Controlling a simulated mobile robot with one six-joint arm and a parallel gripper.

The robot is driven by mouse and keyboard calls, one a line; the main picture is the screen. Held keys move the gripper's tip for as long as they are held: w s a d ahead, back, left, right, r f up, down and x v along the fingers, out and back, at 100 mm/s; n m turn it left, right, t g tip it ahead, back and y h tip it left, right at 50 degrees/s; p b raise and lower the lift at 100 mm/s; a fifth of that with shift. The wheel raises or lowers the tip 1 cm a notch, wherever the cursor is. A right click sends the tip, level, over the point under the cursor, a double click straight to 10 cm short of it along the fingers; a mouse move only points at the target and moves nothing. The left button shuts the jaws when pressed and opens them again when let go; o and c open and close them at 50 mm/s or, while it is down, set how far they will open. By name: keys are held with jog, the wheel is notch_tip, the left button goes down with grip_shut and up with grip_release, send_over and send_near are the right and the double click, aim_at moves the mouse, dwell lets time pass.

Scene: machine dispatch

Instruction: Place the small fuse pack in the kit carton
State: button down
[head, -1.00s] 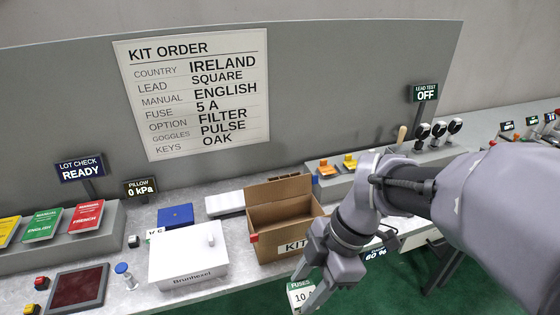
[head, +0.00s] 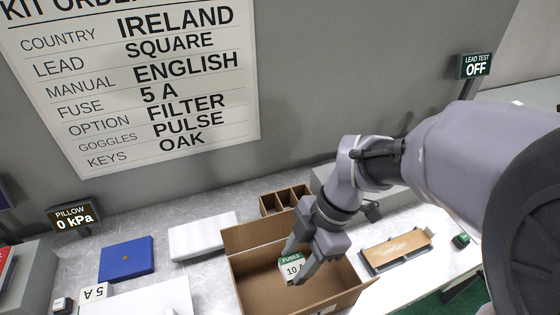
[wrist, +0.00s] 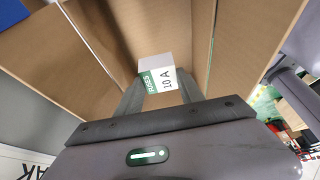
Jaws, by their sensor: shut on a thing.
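The small fuse pack (head: 291,267) is a white and green box marked "FUSES" and "10 A". My gripper (head: 299,270) is shut on it. The wrist view shows the fuse pack (wrist: 158,86) between the two fingertips of my gripper (wrist: 157,92). The kit carton (head: 252,237) is an open brown box on the bench. The pack and fingertips are at the carton's opening, with its brown inside (wrist: 150,25) behind them in the wrist view. I cannot tell how deep the pack is. My gripper hides part of the carton's inside.
Beside the carton are a blue box (head: 127,259), a white slab (head: 203,236) and a "5 A" label (head: 96,292). A brown divided tray (head: 284,199) stands behind it. A brown-topped holder (head: 397,250) lies to the right. The order board (head: 135,85) reads fuse 5 A.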

jog(key=f+b, duration=0.4)
jog(key=f, duration=0.5)
jog(key=shift+s, duration=0.2)
jog(key=shift+r, duration=0.15)
jog(key=c, duration=1.2)
grip_release()
jog(key=shift+f, duration=0.2)
jog(key=o, duration=0.5)
jog(key=shift+r, duration=0.1)
jog(key=shift+c, duration=0.2)
jog(key=shift+r, duration=0.1)
